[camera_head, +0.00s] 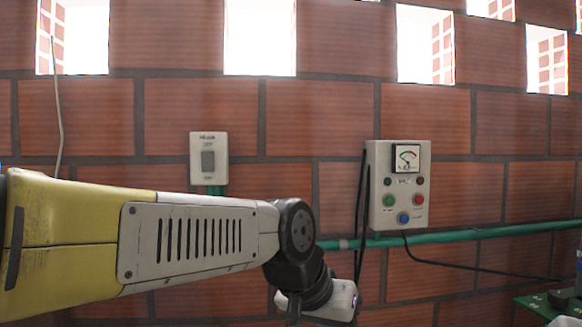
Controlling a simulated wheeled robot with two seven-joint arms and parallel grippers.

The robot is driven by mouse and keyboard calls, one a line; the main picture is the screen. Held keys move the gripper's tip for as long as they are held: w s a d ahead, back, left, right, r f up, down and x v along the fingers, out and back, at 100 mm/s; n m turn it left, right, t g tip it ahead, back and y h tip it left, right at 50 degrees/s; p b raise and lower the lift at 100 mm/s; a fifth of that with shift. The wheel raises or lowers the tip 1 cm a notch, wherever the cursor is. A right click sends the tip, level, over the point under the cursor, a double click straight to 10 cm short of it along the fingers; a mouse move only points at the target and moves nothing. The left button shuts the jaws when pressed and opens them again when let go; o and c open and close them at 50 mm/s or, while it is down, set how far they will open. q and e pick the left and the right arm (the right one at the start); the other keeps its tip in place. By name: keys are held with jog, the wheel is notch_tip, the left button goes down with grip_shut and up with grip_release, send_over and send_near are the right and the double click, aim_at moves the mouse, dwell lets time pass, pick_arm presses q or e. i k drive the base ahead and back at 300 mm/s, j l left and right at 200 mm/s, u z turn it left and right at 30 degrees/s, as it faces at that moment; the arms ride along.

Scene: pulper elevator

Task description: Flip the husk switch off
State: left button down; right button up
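The husk switch is a white wall plate (209,142) with a grey rocker (208,161) on the brick wall, left of centre. Small lettering shows above and below the rocker; its on or off position is too small to tell. My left arm crosses from the left edge below the switch and covers the wall there. The white end of that arm, by my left gripper (318,302), hangs down at the bottom centre, below and right of the switch and apart from it. Its fingers are not visible. My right gripper is not in view.
A grey control box (398,187) with a dial gauge and coloured buttons is right of the switch. A green pipe (470,235) and a black cable run along the wall. A green surface (540,305) is at the lower right. The wall between switch and box is bare.

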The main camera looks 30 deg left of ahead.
aim_at(206, 158)
jog(key=u, duration=1.6)
